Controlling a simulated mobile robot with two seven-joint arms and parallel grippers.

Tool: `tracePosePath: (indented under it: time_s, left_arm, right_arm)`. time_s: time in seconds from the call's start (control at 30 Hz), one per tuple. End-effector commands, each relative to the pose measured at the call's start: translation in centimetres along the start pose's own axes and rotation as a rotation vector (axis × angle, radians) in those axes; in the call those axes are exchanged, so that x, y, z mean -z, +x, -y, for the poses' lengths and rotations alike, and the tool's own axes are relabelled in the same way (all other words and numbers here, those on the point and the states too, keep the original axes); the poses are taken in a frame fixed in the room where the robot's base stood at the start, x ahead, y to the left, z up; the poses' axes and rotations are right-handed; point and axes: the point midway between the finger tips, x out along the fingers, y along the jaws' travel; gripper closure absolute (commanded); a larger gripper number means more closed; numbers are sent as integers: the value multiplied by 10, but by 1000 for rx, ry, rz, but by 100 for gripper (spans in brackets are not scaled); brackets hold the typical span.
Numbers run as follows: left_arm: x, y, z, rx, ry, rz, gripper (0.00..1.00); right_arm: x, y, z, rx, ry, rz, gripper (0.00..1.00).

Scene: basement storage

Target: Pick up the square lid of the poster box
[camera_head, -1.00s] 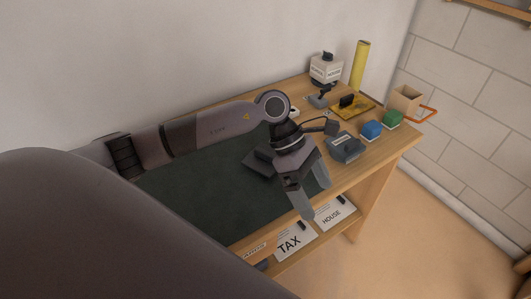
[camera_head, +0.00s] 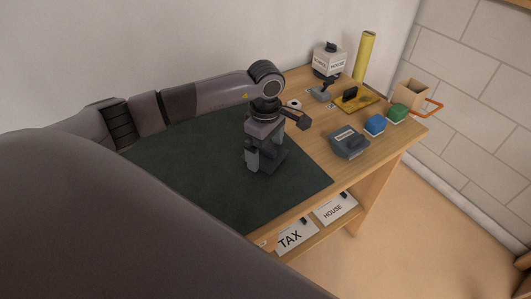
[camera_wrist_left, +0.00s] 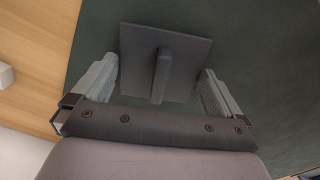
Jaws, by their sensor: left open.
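The square lid, a dark grey plate with an upright bar handle, lies on the dark green mat (camera_head: 190,165). In the wrist view the lid (camera_wrist_left: 191,50) shows between the two fingers, with its handle (camera_wrist_left: 161,76) roughly midway between them. In the head view the lid (camera_head: 277,163) is partly hidden by my left gripper (camera_head: 263,163). The left gripper is open, points down over the lid and holds nothing. I cannot tell the exact height of the fingertips over the lid. My right gripper is not in view.
A grey box (camera_head: 347,142), a blue block (camera_head: 374,124) and a green block (camera_head: 397,112) stand right of the mat. Behind are a yellow tray (camera_head: 368,100), a white labelled box (camera_head: 328,60) and a yellow tube (camera_head: 364,56). The mat's front part is clear.

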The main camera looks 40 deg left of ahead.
Motion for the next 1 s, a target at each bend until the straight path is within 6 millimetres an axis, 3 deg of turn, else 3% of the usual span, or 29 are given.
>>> tracePosePath:
  time_s: [0.23,0.27,0.33,0.37,0.77,1.0]
  left_arm:
    - [0,3,0,0,-1,0,0]
    - [0,3,0,0,-1,0,3]
    - [0,3,0,0,-1,0,26]
    - [0,3,0,0,-1,0,32]
    - [0,-2,-1,-2,-1,1,32]
    - [0,-31,-1,-5,-1,0,32]
  right_arm:
    - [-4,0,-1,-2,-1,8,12]
    - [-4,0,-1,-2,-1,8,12]
    - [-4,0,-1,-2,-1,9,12]
    - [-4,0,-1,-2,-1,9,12]
    - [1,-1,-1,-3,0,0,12]
    - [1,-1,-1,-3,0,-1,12]
